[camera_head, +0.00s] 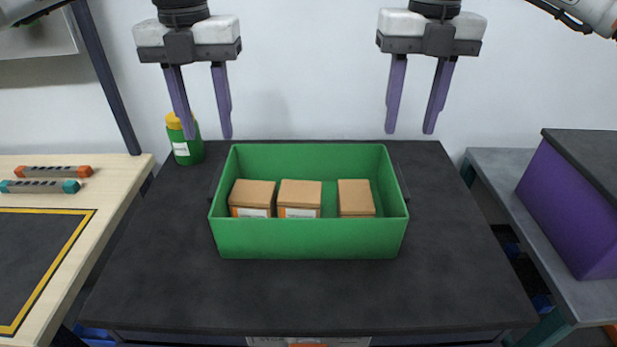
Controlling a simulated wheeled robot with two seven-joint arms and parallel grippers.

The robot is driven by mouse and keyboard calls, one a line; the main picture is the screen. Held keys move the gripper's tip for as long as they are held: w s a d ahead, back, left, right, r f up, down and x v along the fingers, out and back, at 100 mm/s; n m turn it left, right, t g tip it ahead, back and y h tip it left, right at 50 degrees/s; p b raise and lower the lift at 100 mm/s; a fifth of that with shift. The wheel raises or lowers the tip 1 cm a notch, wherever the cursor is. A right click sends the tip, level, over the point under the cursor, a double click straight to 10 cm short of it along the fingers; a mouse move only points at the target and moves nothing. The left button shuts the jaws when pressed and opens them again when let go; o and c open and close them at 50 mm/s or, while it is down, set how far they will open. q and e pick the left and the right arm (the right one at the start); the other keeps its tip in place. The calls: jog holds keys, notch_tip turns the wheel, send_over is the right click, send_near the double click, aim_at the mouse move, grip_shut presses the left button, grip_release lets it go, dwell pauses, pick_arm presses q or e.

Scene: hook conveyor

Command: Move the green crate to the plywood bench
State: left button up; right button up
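The green crate (308,238) stands upright in the middle of a dark-topped table (300,295). It holds three brown boxes (301,194) in a row. The plywood bench (125,178) is at the left, with a dark mat edged in yellow (40,255) on it. My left gripper (207,137) is open and empty, above the crate's left side and in front of or near a green bottle. My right gripper (409,132) is open and empty, above the crate's right side. Both point downward, apart from the crate.
A green bottle with a yellow cap (184,140) stands at the table's back left. Two bar-shaped tools (45,179) lie on the bench behind the mat. A purple box with a dark top (570,205) sits on a grey bench (500,175) at the right. The table front is clear.

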aim_at(218, 178)
pick_arm(q)
jog(key=shift+s+r, duration=0.25)
jog(key=shift+s, duration=0.1)
pick_arm(e)
jog(key=shift+s+r, duration=0.2)
jog(key=shift+s, duration=0.15)
